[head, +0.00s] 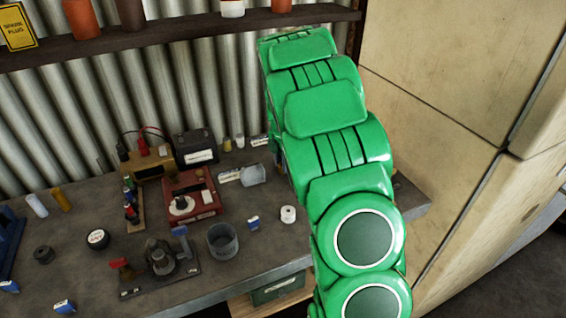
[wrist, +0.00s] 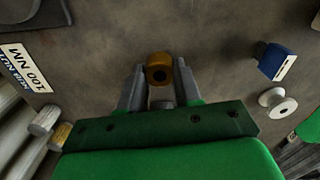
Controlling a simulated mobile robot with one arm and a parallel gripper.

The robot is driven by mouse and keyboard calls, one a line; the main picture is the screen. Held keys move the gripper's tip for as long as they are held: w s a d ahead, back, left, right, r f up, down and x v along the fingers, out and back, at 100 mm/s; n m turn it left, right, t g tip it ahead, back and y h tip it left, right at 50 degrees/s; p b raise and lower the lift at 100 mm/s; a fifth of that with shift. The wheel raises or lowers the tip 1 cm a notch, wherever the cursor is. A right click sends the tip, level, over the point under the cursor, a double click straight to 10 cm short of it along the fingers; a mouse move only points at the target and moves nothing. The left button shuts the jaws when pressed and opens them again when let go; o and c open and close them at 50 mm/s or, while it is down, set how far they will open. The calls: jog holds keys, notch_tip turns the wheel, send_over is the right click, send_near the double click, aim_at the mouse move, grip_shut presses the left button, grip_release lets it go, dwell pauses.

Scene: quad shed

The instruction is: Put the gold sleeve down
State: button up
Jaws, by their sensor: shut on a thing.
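The gold sleeve (wrist: 159,68) is a short brown-gold ring with a dark bore, seen in the wrist view. My gripper (wrist: 158,84) is shut on it, with one grey finger on each side. Bare grey bench top surrounds the sleeve in that view. I cannot tell whether its underside touches the bench or hangs just above it. In the head view my green arm hides the gripper and the sleeve.
A blue box (wrist: 278,60) and a white spool (wrist: 277,105) lie right of the sleeve. A "100 NM" label (wrist: 26,68) lies left. On the bench (head: 205,282) stand a grey cup (head: 222,241) and a red device (head: 190,196). A pale cabinet (head: 430,125) stands right.

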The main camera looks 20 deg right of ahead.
jog(key=shift+f, duration=0.15)
jog(key=o, duration=1.1)
notch_tip(320, 180, up, 12)
jog(key=s+a+r+m, duration=0.4)
jog(key=s+a, duration=0.1)
jog(key=s, duration=0.3)
jog(key=s+a+m, duration=0.3)
jog(key=s+m, duration=0.2)
jog(key=s, duration=0.7)
jog(key=s+a+m+g, duration=0.1)
jog(key=s+a+m, duration=0.3)
jog(key=s, duration=0.7)
jog(key=s+a+m, duration=0.4)
jog(key=s+m, duration=0.3)
jog(key=s, duration=0.5)
jog(key=shift+s+a+f+g, duration=0.15)
jog(key=shift+s+f+g, duration=0.15)
jog(key=shift+g, duration=0.1)
